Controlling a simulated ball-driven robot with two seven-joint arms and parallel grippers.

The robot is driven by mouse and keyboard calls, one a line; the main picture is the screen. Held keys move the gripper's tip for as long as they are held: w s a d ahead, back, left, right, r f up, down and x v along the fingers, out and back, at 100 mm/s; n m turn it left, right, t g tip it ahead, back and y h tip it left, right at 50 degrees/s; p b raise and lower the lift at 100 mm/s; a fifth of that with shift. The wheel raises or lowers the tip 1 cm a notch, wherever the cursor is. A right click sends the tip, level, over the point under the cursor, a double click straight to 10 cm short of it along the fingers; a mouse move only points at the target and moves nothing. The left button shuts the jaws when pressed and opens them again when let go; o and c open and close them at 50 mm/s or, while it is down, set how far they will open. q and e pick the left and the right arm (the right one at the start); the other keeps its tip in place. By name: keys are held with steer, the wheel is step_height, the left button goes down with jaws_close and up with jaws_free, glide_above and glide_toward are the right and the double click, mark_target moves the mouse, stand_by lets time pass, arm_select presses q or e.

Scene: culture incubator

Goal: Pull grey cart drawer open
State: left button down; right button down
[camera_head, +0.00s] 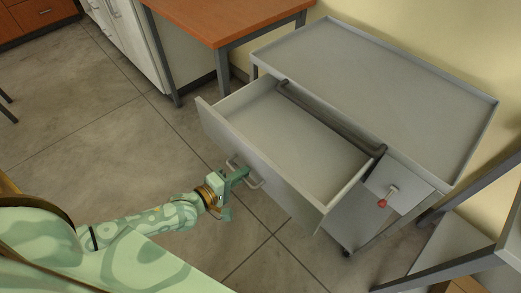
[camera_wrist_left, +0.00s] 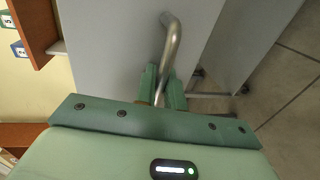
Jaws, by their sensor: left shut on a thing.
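The grey cart (camera_head: 385,85) stands against the yellow wall, with a flat rimmed top. Its drawer (camera_head: 262,168) is pulled well out toward me, and its inside shows empty. My left gripper (camera_head: 243,175) is shut on the drawer's metal bar handle (camera_head: 256,183), at the middle of the drawer front. In the left wrist view the bent handle (camera_wrist_left: 172,42) runs down between the green fingers (camera_wrist_left: 162,88). The drawer front (camera_wrist_left: 115,40) fills the space behind it. My right gripper is not in view.
A wooden-topped table (camera_head: 222,20) stands left of the cart. A grey metal frame (camera_head: 445,268) is at lower right. The tiled floor (camera_head: 110,135) at left is clear.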

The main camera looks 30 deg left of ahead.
arm_select(q)
steer(key=f+p+v, duration=0.1)
steer(key=v, duration=0.6)
steer(key=shift+f, duration=0.3)
steer(key=shift+s, duration=0.15)
steer(key=c, duration=1.8)
jaws_free()
steer(key=shift+c, duration=0.2)
steer(key=p+v, duration=0.3)
steer(key=v, duration=1.3)
steer(key=shift+s+p, duration=0.15)
steer(key=shift+p, duration=0.15)
